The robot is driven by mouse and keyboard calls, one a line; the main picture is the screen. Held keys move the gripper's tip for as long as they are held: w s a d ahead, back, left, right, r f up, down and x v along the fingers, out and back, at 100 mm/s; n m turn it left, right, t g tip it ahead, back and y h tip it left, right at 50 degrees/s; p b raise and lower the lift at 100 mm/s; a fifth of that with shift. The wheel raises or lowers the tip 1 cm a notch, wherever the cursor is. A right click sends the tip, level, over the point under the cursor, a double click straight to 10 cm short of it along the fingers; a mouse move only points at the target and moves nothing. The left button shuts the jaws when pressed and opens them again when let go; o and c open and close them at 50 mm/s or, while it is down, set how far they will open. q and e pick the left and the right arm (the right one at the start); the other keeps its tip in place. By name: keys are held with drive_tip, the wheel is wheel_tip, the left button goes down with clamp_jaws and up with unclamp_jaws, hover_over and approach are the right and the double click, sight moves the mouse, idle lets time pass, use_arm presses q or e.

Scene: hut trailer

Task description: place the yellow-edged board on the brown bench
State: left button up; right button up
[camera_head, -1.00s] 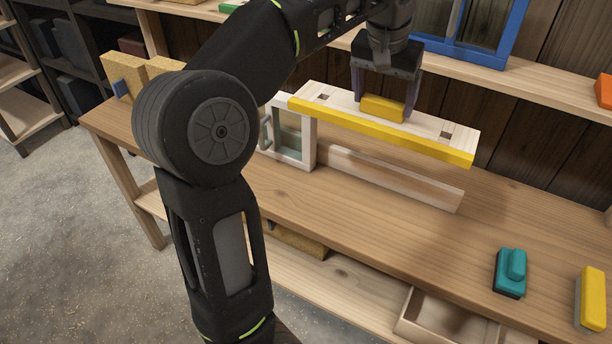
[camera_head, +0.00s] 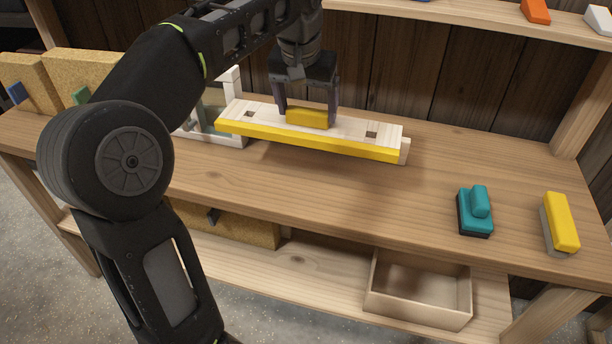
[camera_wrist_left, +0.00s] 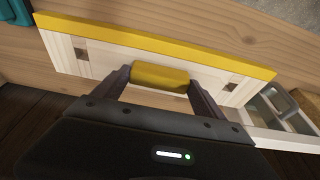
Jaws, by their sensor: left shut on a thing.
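The yellow-edged board (camera_head: 350,131) is a pale wooden plank with a yellow front edge and a yellow block handle (camera_head: 307,118) on top. My left gripper (camera_head: 306,114) is shut on that handle, and the wrist view (camera_wrist_left: 160,84) shows a finger at each end of it. The board is roughly level, just over the brown bench (camera_head: 420,195); I cannot tell whether it touches anything below. A pale wooden piece shows past its right end. My right gripper is not in view.
A white frame (camera_head: 236,98) stands close to the board's left end. A teal block (camera_head: 475,211) and a yellow-topped block (camera_head: 561,222) sit on the bench at right. An open box (camera_head: 418,292) is on the lower shelf. The bench between board and blocks is clear.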

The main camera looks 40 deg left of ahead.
sight(303, 133)
use_arm(q)
wheel_tip(303, 133, down, 9)
idle(0.3)
drive_tip(key=shift+f, duration=2.1)
drive_tip(key=shift+f+b, duration=0.2)
drive_tip(key=shift+b, duration=0.15)
drive_tip(key=o, duration=2)
drive_tip(key=v, duration=1.2)
drive_tip(key=shift+s+r+p, duration=0.1)
drive_tip(key=shift+r+p, duration=0.1)
drive_tip(key=shift+p, duration=0.2)
